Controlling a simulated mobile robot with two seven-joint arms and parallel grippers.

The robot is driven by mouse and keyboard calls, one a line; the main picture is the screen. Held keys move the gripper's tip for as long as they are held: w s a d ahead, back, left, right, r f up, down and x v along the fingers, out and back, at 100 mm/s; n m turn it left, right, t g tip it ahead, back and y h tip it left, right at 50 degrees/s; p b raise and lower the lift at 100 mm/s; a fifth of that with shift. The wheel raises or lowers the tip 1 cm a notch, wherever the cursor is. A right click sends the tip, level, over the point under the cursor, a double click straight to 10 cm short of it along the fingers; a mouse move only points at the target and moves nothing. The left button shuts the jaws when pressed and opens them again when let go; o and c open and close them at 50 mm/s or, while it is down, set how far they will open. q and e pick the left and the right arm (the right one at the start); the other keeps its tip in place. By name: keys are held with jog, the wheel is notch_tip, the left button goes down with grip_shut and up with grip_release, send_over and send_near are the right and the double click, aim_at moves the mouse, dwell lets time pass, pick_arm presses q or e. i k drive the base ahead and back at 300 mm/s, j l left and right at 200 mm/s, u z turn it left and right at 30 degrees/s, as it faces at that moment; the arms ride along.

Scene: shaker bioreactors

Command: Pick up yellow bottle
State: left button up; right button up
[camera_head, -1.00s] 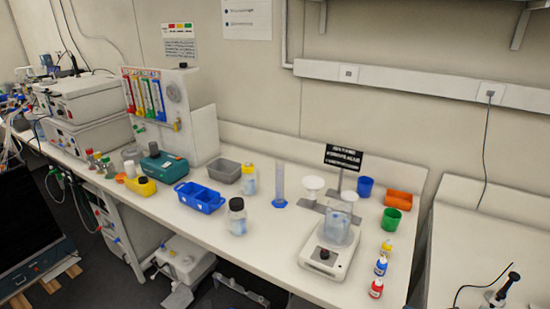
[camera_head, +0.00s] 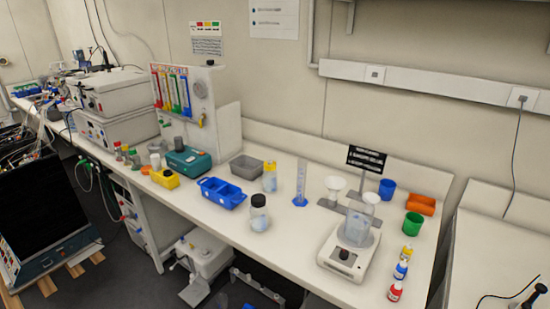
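A small yellow bottle (camera_head: 406,252) stands upright near the right end of the bench, behind a small blue bottle (camera_head: 400,271) and a small red bottle (camera_head: 395,291) in a short row. A larger clear bottle with a yellow cap (camera_head: 269,176) stands further back at the middle of the bench. Neither of my grippers is in view.
A stirrer with a beaker (camera_head: 358,227) stands left of the small bottles, and a green cup (camera_head: 413,224) behind them. A black-capped bottle (camera_head: 259,212), a blue tray (camera_head: 222,193) and a blue-based cylinder (camera_head: 300,183) stand further left. The bench front between the black-capped bottle and stirrer is clear.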

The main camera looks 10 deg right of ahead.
aim_at(407, 252)
jog(key=k+z, duration=0.15)
jog(key=z, duration=1.2)
jog(key=k+j+u, duration=0.1)
jog(key=u, duration=0.3)
